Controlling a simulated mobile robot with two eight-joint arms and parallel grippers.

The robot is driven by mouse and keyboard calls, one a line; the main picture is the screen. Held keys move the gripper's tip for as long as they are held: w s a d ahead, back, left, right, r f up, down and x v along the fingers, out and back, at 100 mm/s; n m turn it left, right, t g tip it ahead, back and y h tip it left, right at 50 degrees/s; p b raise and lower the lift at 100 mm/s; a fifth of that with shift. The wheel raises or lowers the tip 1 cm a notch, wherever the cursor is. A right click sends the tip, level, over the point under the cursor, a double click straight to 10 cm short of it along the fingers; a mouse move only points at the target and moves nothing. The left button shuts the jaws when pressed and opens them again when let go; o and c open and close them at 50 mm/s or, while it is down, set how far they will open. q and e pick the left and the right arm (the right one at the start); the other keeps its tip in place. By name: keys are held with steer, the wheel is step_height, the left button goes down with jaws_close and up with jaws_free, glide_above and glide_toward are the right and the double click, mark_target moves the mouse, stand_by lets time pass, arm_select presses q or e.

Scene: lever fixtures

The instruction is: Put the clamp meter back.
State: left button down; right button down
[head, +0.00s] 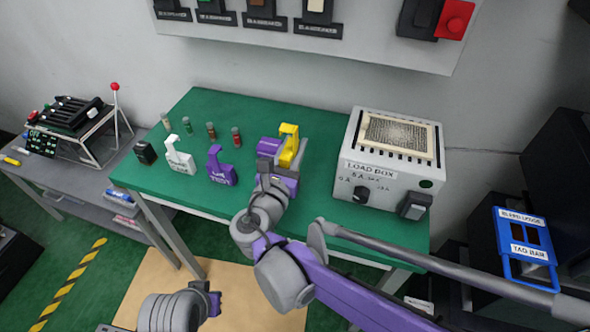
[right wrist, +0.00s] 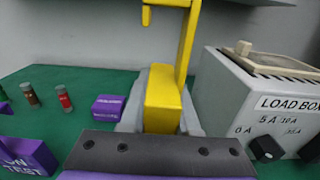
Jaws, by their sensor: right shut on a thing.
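The yellow upright thing with a hooked top (head: 289,145), which looks like the clamp meter, stands over the green table (head: 325,140), left of the load box. My right gripper (head: 279,166) is shut on its lower part. In the right wrist view the yellow body (right wrist: 164,100) sits between the grey fingers, and its top runs out of the picture. I cannot tell whether its base touches the table. My left gripper (head: 213,302) is low at the bottom of the head view, away from the table; its jaws are not clear.
The load box (head: 383,165) stands close on the right. A purple labelled block (right wrist: 108,107) is just left of the yellow thing. A purple "ON TEST" piece (head: 221,168), a white piece (head: 179,158) and several small cylinders stand further left. A panel (head: 310,30) hangs behind.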

steer(key=shift+f+b, duration=0.5)
steer(key=shift+f, duration=2)
steer(key=shift+f, duration=0.15)
steer(key=c, duration=0.6)
jaws_free()
steer(key=shift+c, duration=0.2)
steer(key=shift+r, duration=0.2)
steer(key=v, duration=1.2)
steer(key=shift+p, duration=0.3)
